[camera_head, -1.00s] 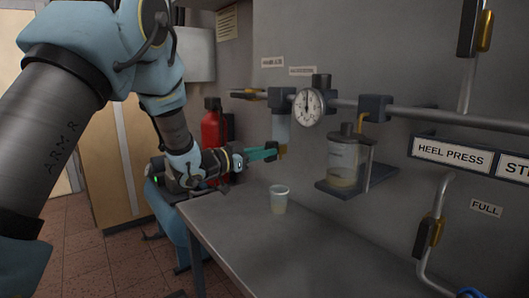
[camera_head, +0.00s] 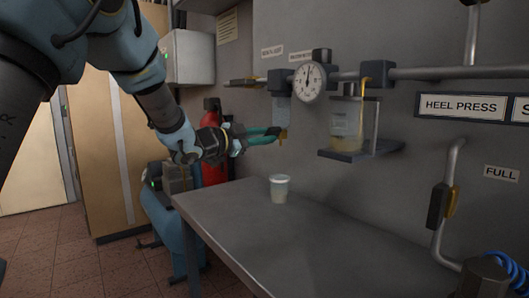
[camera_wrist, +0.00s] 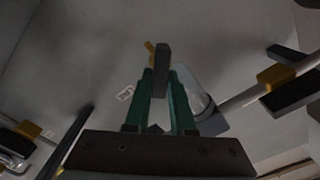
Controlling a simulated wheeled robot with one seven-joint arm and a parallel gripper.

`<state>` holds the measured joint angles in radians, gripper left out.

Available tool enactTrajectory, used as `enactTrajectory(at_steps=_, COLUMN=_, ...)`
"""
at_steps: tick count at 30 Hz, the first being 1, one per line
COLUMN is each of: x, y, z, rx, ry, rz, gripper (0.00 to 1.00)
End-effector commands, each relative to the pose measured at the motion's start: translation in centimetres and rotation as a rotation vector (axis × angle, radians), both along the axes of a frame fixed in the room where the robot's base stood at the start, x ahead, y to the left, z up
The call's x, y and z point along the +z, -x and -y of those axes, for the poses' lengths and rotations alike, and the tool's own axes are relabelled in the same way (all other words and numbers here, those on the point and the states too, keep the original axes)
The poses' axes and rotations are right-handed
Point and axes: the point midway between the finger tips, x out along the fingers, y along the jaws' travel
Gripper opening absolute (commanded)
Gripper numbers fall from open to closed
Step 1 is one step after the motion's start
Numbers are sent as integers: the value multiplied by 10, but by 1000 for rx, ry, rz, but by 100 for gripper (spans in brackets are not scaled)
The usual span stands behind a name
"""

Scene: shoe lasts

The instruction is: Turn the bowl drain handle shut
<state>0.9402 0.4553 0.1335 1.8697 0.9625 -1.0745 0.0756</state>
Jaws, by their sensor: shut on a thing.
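The clear bowl (camera_head: 282,112) hangs under the pipe, left of the round gauge. A small amber drain part (camera_head: 283,134) shows at its bottom. My gripper (camera_head: 277,132) is at that drain, its green fingers reaching in from the left. In the wrist view my gripper (camera_wrist: 160,75) is shut on a dark grey handle (camera_wrist: 163,57), which stands up between the fingertips. A bit of amber (camera_wrist: 149,47) shows beside it. The fingers partly hide the drain, so I cannot tell the handle's exact angle.
A cup (camera_head: 279,190) stands on the grey bench (camera_head: 290,240) below the drain. A jar of amber liquid (camera_head: 346,130) is on a wall shelf (camera_head: 360,151) to the right. A gauge (camera_head: 309,82) is above.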

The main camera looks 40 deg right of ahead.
Motion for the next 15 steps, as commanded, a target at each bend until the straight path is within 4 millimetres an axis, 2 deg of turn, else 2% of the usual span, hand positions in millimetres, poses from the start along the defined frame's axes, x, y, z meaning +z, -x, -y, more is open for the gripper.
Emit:
enactTrajectory(at_steps=1, x=-8, y=0, z=0, rx=0, ry=5, rz=45, gripper=0)
enactTrajectory(at_steps=15, x=-9, y=2, z=0, rx=1, ry=28, rz=482, gripper=0)
